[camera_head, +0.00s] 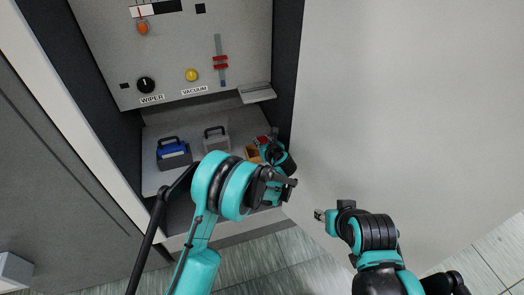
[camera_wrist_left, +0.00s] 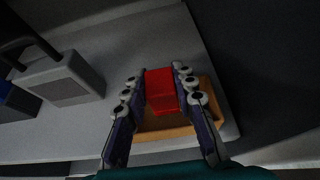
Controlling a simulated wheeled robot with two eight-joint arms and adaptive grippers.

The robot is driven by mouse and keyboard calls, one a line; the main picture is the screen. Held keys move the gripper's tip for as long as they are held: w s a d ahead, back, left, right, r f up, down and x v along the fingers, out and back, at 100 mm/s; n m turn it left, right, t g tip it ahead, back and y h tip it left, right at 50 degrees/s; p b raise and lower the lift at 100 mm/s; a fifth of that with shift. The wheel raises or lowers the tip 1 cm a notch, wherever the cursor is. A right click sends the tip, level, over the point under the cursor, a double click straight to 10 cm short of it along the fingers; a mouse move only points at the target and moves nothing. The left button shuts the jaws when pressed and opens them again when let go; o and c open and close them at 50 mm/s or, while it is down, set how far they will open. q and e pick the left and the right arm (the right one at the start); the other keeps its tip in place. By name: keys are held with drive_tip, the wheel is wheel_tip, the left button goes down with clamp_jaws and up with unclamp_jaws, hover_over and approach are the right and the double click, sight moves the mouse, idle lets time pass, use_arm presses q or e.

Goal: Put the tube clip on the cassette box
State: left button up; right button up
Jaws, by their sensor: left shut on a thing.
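A red block (camera_wrist_left: 160,90), which looks like the tube clip, is between the two fingers of my left gripper (camera_wrist_left: 158,82) in the left wrist view. The fingers are shut on its sides. In the head view my left gripper (camera_head: 268,145) is at the right end of the shelf, with a bit of red at its tip. A grey box with a dark handle (camera_head: 215,142) and a blue box with a dark handle (camera_head: 173,152) stand left of it; I cannot tell which is the cassette box. My right gripper (camera_head: 327,216) is away from the shelf; its jaws are unclear.
An orange-brown tray (camera_wrist_left: 165,132) lies under the left gripper, partly hidden; I cannot tell whether the block touches it. The shelf (camera_head: 160,127) sits in a recess between dark side walls. A panel above carries two red clips on a rail (camera_head: 219,75) and a small ledge (camera_head: 257,94).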

use_arm(q)
wheel_tip(320, 180, down, 4)
drive_tip(key=shift+r+b, duration=0.1)
drive_tip(key=shift+b, duration=0.6)
drive_tip(key=shift+r, duration=0.1)
drive_tip(key=o, duration=0.9)
drive_tip(key=shift+o, duration=0.2)
